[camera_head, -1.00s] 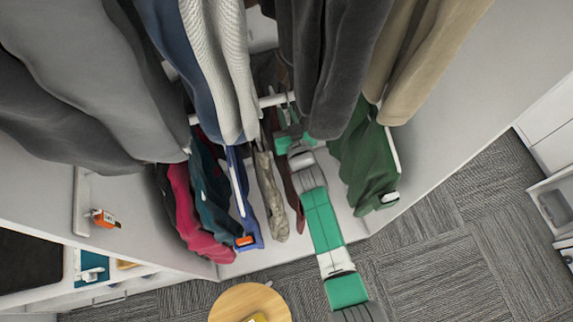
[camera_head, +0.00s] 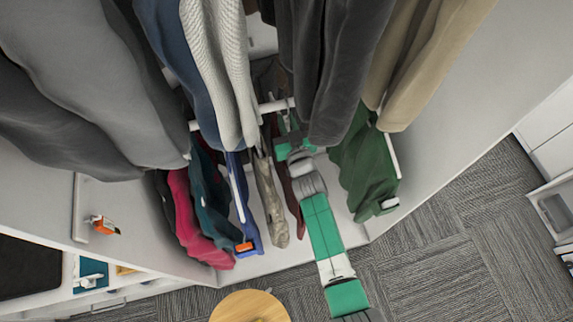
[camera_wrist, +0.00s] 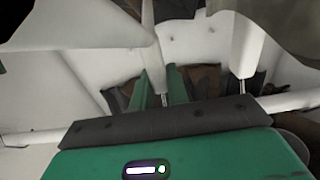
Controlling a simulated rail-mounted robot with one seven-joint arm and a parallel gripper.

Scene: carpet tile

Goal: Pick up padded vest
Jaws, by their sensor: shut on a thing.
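My gripper (camera_head: 284,122) is at the lower rail, partly hidden by the large hanging clothes. In the wrist view its two green fingers (camera_wrist: 161,90) close around the lower part of a white hanger (camera_wrist: 163,65). A mottled beige garment (camera_head: 270,198) and a dark maroon garment (camera_head: 288,190) hang just left of my wrist. A dark green garment (camera_head: 365,170) hangs to its right. I cannot tell for sure which garment is the padded vest, nor which one the held hanger carries.
Red (camera_head: 192,225), teal (camera_head: 212,195) and blue (camera_head: 243,215) garments hang close together on the left. Large grey (camera_head: 100,70), navy, white and dark clothes hang above. A round wooden top (camera_head: 248,306) stands in front. Carpet (camera_head: 440,250) is open at right.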

